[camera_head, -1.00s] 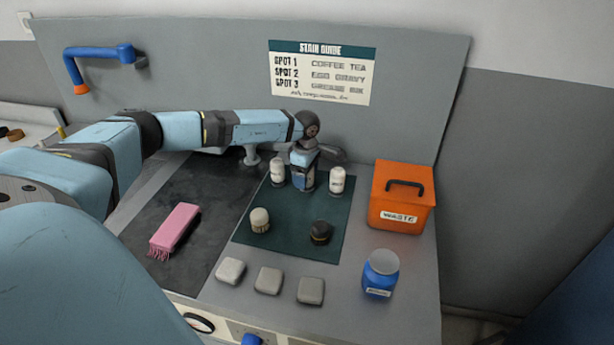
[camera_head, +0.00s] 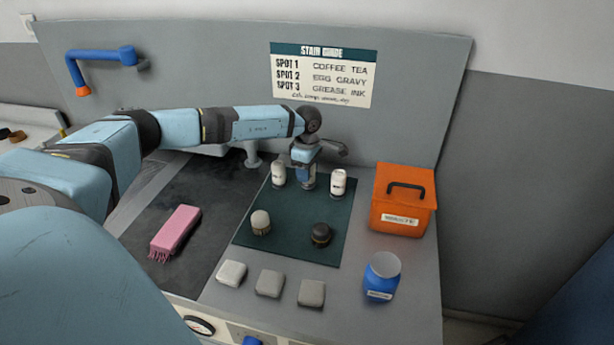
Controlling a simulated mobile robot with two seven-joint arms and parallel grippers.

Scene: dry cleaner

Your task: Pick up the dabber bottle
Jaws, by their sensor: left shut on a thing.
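My left gripper (camera_head: 308,182) points down over the back of the dark green mat (camera_head: 287,228), between two small white bottles. It is shut on a small bottle that its fingers mostly hide; this appears to be the dabber bottle. I cannot tell whether its base is clear of the mat. One white bottle (camera_head: 278,174) stands just left of the gripper. The other white bottle (camera_head: 338,183) stands just right of it. My right gripper is not in view.
A pale-topped round brush (camera_head: 260,222) and a dark round brush (camera_head: 320,235) are on the mat. Several grey blocks (camera_head: 269,283) line the front. A panel rises behind.

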